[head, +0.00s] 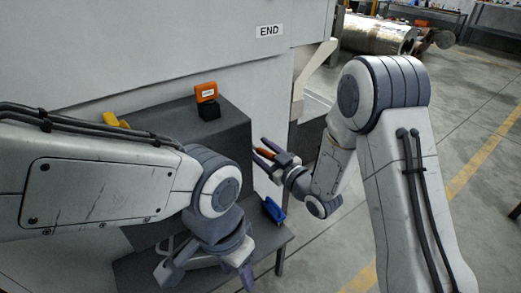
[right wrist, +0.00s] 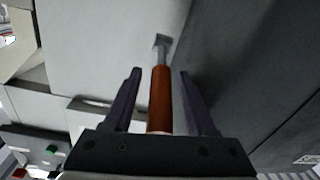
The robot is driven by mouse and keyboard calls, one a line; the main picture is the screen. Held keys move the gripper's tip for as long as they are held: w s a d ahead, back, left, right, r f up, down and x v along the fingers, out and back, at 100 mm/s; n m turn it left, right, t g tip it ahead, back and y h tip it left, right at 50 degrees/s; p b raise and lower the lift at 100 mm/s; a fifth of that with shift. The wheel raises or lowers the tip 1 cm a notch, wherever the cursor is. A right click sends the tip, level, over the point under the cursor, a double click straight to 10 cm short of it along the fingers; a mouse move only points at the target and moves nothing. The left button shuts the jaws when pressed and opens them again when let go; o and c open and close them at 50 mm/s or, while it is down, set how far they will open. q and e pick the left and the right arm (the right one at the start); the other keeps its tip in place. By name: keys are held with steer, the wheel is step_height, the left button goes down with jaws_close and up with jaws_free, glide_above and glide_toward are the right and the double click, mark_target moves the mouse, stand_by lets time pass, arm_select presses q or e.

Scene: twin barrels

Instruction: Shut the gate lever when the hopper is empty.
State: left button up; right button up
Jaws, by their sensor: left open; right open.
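The lever with an orange grip (right wrist: 160,100) and a grey metal end shows in the right wrist view, standing out from a pale wall. My right gripper (right wrist: 160,76) is open, with one dark finger on each side of the grip and gaps between. In the head view, the orange grip (head: 267,154) lies between the fingers of my right gripper (head: 262,150), beside the grey housing. My left gripper (head: 205,272) is low in the head view, open and empty, partly cut by the lower edge. I cannot make out the hopper or its inside.
A white machine wall carries an END sign (head: 269,30). An orange device (head: 206,92) stands on the dark grey housing (head: 228,118). A yellow object (head: 114,120) is partly hidden by my left arm. A blue object (head: 272,210) lies on the lower shelf. Open floor lies to the right.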

jaws_close()
stand_by(1.4)
